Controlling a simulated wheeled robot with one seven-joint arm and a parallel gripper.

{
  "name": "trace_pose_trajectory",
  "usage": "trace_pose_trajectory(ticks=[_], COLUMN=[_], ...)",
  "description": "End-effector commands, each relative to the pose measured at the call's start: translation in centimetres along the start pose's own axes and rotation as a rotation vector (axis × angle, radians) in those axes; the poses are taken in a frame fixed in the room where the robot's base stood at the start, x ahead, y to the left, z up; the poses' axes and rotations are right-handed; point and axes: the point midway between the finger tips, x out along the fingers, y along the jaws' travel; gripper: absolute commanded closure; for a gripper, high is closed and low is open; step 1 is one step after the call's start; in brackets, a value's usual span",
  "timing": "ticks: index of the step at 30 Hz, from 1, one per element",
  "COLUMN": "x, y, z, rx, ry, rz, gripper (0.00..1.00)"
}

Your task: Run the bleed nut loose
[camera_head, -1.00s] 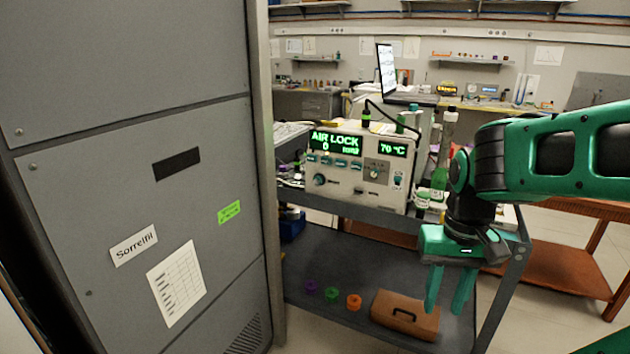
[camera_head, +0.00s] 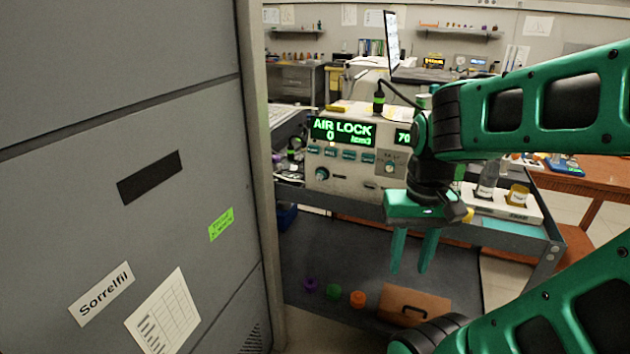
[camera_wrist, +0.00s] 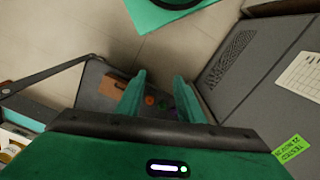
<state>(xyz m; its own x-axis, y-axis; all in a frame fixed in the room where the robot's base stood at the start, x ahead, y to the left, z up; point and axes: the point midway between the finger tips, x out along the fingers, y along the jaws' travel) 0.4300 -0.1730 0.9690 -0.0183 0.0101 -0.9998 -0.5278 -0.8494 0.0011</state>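The particle classifier (camera_head: 345,188) stands on the cart's upper shelf, its green display reading "AIR LOCK 0". Its front carries a row of buttons, a dark knob (camera_head: 322,174) at lower left and another knob (camera_head: 390,168) at right. I cannot make out which part is the bleed nut. My gripper (camera_head: 410,268) hangs in front of the cart, fingers down, below and right of the panel. My wrist covers part of the right display. In the wrist view my gripper (camera_wrist: 158,95) is open, with nothing between its fingers but the distant lower shelf.
A tall grey cabinet (camera_head: 120,250) labelled "Sorrelfil" fills the left. The lower shelf (camera_head: 340,255) holds purple (camera_head: 311,285), green (camera_head: 333,291) and orange (camera_head: 357,299) pieces and a brown case (camera_head: 415,306). A white rack (camera_head: 500,207) with bottles stands right of the classifier.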

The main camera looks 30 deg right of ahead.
Motion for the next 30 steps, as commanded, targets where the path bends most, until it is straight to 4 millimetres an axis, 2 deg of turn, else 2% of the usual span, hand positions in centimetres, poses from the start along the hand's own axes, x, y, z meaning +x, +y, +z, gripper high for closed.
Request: trace_pose_trajectory(ticks=[3,8,14,20,26,30], x=[-0.3,0.8,3.5,6.0,7.7,8.3], y=[0.6,0.6,0.9,1.1,0.4,-0.8], z=[0.7,-1.6,-7.0,-12.5,-17.8,-21.4], rx=[0.012,0.109,0.316,0.494,0.615,0.662], ry=[0.011,0.014,0.072,0.207,0.421,0.609], rz=[-0.001,0.05,0.186,0.339,0.468,0.526], gripper=[0.55,0.55,0.55,0.55,0.55,0.55])
